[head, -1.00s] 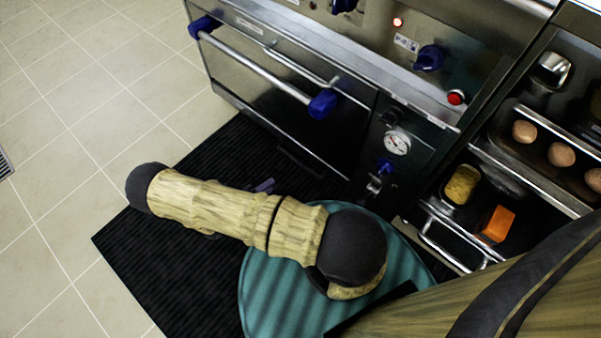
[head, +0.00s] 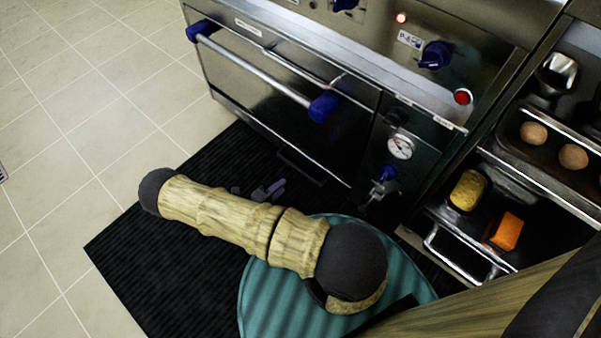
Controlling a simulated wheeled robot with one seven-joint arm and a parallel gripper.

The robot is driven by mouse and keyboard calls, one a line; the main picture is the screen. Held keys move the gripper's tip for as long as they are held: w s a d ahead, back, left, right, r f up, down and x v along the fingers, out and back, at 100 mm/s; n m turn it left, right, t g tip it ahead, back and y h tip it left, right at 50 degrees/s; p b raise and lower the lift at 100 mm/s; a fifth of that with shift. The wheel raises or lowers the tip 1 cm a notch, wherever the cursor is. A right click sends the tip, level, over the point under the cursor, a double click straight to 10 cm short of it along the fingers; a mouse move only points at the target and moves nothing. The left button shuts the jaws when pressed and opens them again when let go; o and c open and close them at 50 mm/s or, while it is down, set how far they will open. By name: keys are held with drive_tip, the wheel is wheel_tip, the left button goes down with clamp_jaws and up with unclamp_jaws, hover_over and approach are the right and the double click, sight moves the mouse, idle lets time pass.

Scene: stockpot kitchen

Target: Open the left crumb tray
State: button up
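The stove front stands at the top. A slim silver handle (head: 305,68) runs under its control panel, above and behind the blue-capped oven door bar (head: 262,72). A dark low handle (head: 300,167) sits near the base of the stove. I cannot tell which of these belongs to the left crumb tray; no tray is seen pulled out. My gripper (head: 268,190) shows only as small purple-grey parts past my arm, low over the black mat and apart from the stove front. My arm hides most of it, and its opening cannot be made out.
The oven door (head: 270,100) is shut. A gauge (head: 400,147) and blue valve knob (head: 388,173) stick out to its right. At right are racks with round brown items (head: 533,133), a yellow item (head: 467,190) and an orange block (head: 507,231). Tiled floor (head: 60,120) is clear at left.

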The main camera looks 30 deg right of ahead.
sight(300, 170)
drive_tip(key=b+x, duration=0.4)
drive_tip(key=x, duration=0.7)
drive_tip(key=shift+d+b, duration=0.2)
drive_tip(key=shift+b, duration=0.15)
clamp_jaws()
